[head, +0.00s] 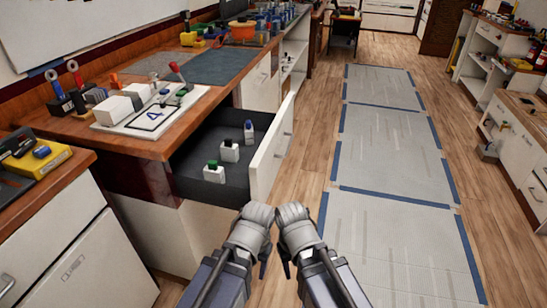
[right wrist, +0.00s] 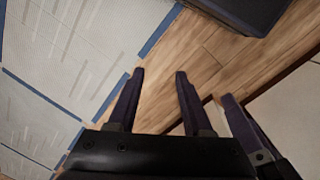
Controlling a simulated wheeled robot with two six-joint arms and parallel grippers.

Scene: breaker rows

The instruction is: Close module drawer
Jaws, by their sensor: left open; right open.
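The module drawer (head: 264,160) stands pulled out from under the wooden counter, with a dark grey inside and a white front panel.
The counter (head: 185,105) holds a white board (head: 150,112) with modules and a red-handled lever. A white cabinet with a yellow box (head: 40,160) stands at the near left. Taped grey floor mats (head: 390,160) lie to the right, with clear floor between.

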